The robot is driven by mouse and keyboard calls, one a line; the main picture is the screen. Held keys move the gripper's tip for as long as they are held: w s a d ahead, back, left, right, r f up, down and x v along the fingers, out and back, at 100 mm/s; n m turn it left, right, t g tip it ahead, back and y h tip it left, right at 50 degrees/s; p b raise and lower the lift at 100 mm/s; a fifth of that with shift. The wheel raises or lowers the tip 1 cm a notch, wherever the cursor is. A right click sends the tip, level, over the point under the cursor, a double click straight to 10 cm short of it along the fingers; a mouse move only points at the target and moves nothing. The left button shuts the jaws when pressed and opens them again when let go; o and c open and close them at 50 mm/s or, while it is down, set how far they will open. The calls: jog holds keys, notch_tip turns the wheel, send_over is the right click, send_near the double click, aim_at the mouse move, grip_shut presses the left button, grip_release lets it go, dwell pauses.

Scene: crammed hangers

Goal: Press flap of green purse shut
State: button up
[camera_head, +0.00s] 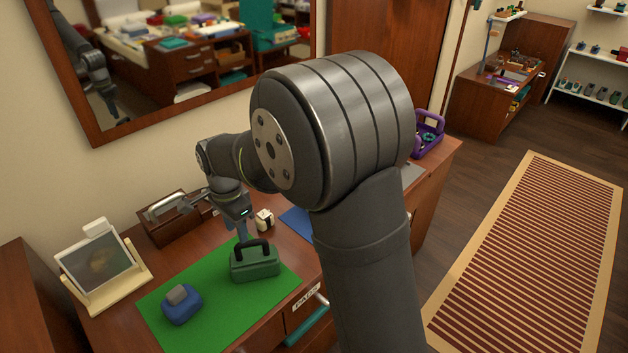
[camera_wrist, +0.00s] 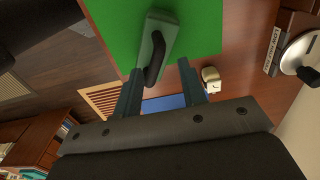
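The green purse (camera_head: 256,266) stands on the green mat (camera_head: 216,313) and has a dark arched handle (camera_head: 252,247). Whether its flap is open or shut I cannot tell. My gripper (camera_head: 243,232) points down just above and behind the purse. In the wrist view, the purse (camera_wrist: 163,30) lies beyond the fingertips, and its dark handle (camera_wrist: 153,62) shows between them. My gripper (camera_wrist: 160,68) is open there, with its two fingers apart and nothing visibly gripped. Contact with the purse cannot be made out.
A blue purse (camera_head: 181,304) with a grey top sits left on the mat. A purple bag (camera_head: 428,137) is far right. Bare mat lies around the purses.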

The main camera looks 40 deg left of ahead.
jog(key=n, duration=0.1)
jog(key=r+n, duration=0.1)
jog(key=shift+s+a+n, duration=0.15)
jog(key=shift+s+n, duration=0.15)
jog(key=shift+n, duration=0.1)
jog(key=s+a+r+n+t+h, duration=0.15)
jog(key=r+n, duration=0.35)
jog(key=n, duration=0.8)
jog(key=s+r+n+t+h, duration=0.1)
jog(key=s+r+n+t, duration=0.35)
jog(key=n, duration=0.95)
jog(key=shift+g+y, duration=0.25)
jog(key=shift+g, duration=0.65)
jog(key=x, duration=0.5)
jog(key=w+x, duration=0.1)
jog(key=x, duration=1)
jog(key=shift+w+f, duration=0.1)
jog(key=shift+w, duration=0.3)
jog(key=shift+c, duration=0.5)
grip_shut()
